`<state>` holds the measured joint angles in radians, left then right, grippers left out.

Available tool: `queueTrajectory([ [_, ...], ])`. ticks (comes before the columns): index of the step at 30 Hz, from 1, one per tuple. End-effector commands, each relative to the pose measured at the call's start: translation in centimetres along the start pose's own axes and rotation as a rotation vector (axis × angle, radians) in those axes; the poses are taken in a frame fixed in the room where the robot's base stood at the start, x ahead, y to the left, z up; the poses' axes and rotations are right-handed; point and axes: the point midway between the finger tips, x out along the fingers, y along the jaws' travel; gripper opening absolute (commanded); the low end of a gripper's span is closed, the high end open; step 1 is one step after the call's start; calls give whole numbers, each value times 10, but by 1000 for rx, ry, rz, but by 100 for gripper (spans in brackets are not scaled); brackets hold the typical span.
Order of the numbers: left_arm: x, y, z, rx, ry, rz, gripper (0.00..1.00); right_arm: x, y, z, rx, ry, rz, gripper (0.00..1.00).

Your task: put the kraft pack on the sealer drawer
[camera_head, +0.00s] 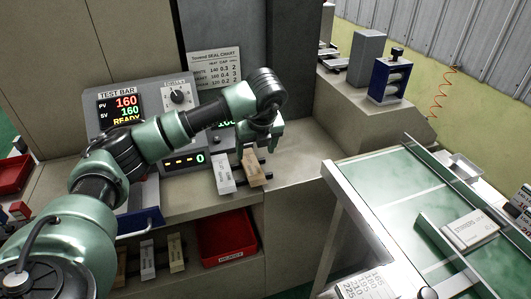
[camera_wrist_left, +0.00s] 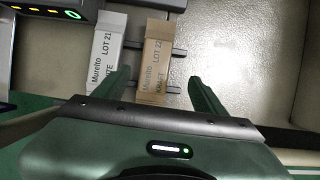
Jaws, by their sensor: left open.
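The kraft pack (camera_head: 254,168) is a small brown box at the front of the sealer's counter, leaning on a dark rack beside a white pack (camera_head: 222,172). In the left wrist view the kraft pack (camera_wrist_left: 154,62) reads "Murelto LOT 22 KRAFT". My left gripper (camera_head: 264,146) is at the kraft pack's upper end. Its open fingers (camera_wrist_left: 158,76) lie on either side of the pack in the wrist view; contact cannot be told. The sealer (camera_head: 171,96) shows "READY". A blue part with a pale handle (camera_head: 146,222), possibly its drawer, is partly hidden by my left arm.
A red bin (camera_head: 226,238) and several small packs (camera_head: 147,258) sit on the shelf below. A green-topped conveyor (camera_head: 385,190) stands at right. The counter right of the kraft pack is clear. The white pack (camera_wrist_left: 105,52) stands close to the left finger.

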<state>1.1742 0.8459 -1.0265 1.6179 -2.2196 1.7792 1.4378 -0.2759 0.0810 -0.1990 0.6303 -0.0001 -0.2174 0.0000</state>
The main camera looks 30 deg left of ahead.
Motion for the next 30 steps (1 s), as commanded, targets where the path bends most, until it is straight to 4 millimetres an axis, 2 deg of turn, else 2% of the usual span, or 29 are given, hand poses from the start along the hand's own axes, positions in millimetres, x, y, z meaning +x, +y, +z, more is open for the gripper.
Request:
queueTrajectory([
  [3, 5, 3, 4, -8, -11, 9, 71, -2, -4, -6, 6, 11, -5, 36],
  [5, 12, 3, 3, -7, -9, 9, 71, -4, -5, 0, 6, 1, -5, 36],
  [9, 27, 2, 2, -6, -8, 9, 71, -10, -7, 33, 2, -50, -8, 36],
  [13, 44, 1, -1, -5, -6, 9, 71, -21, -8, 51, -2, -77, -10, 36],
  [16, 60, 0, -3, -6, -7, 7, 71, -25, -8, 47, -3, -72, -10, 36],
  [19, 72, 0, -3, -6, -7, 6, 71, -25, -5, 31, -3, -49, -7, 36],
  [23, 77, 0, -3, -5, -7, 4, 71, -24, -2, 10, -3, -17, -4, 36],
  [27, 77, 0, -3, -5, -8, 4, 71, -23, -2, 10, -3, -16, -3, 36],
  [28, 77, 0, -3, -5, -8, 4, 68, -23, -2, 11, -3, -18, -3, 36],
  [30, 76, 0, -3, -5, -8, 4, 49, -23, -2, 14, -3, -23, -4, 36],
])
